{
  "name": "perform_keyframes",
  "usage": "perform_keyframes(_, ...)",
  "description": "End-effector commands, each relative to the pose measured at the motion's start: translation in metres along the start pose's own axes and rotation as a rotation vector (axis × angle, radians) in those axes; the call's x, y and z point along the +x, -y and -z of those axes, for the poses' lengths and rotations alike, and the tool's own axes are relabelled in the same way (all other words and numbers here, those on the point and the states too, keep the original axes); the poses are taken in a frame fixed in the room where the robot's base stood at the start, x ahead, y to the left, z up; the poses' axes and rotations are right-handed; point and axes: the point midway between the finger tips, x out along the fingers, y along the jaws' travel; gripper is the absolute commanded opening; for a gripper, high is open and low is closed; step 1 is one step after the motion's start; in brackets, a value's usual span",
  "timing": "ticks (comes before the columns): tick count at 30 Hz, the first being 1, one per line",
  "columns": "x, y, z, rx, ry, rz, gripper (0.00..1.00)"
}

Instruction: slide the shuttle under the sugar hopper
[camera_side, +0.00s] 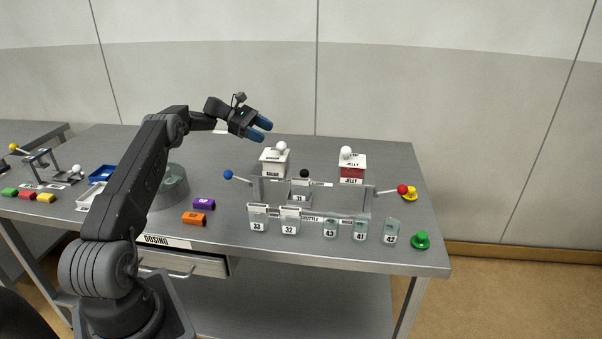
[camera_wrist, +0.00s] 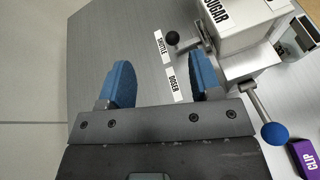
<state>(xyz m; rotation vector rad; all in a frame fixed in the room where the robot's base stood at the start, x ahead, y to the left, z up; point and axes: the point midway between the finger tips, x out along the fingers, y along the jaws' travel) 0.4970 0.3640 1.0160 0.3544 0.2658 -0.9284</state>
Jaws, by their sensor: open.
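The sugar hopper (camera_side: 274,162) is a white box with a white knob on top. It also shows at the top of the wrist view (camera_wrist: 238,25). The hopper with a red band (camera_side: 352,172) stands to its right. A black knob (camera_side: 304,173), seemingly the shuttle's handle, stands between the two hoppers, right of the sugar hopper. In the wrist view a black knob (camera_wrist: 172,38) on a metal stem shows beside the sugar hopper. The shuttle's body is hard to make out. My gripper (camera_side: 262,128) is open and empty, raised behind and left of the sugar hopper.
A blue-knobbed lever (camera_side: 228,174) and a red-knobbed lever (camera_side: 402,189) stick out at the rig's sides. Several numbered clear containers (camera_side: 290,222) line its front. Purple (camera_side: 204,203) and orange (camera_side: 194,218) blocks lie left. A green knob (camera_side: 421,240) sits near the right edge.

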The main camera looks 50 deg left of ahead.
Motion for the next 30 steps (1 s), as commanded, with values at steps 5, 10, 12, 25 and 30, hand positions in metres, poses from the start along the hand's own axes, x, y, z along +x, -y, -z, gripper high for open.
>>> perform_keyframes(5,0.022,0.011,0.054,0.003,-0.002,-0.002,0.58)
perform_keyframes(10,0.032,0.014,0.073,0.009,-0.003,-0.001,0.58)
perform_keyframes(12,0.037,0.014,0.073,0.01,-0.003,0.0,0.58)
perform_keyframes(25,0.117,0.015,0.073,0.009,-0.004,0.001,0.58)
perform_keyframes(30,0.146,0.015,0.073,0.011,-0.003,0.0,0.58)
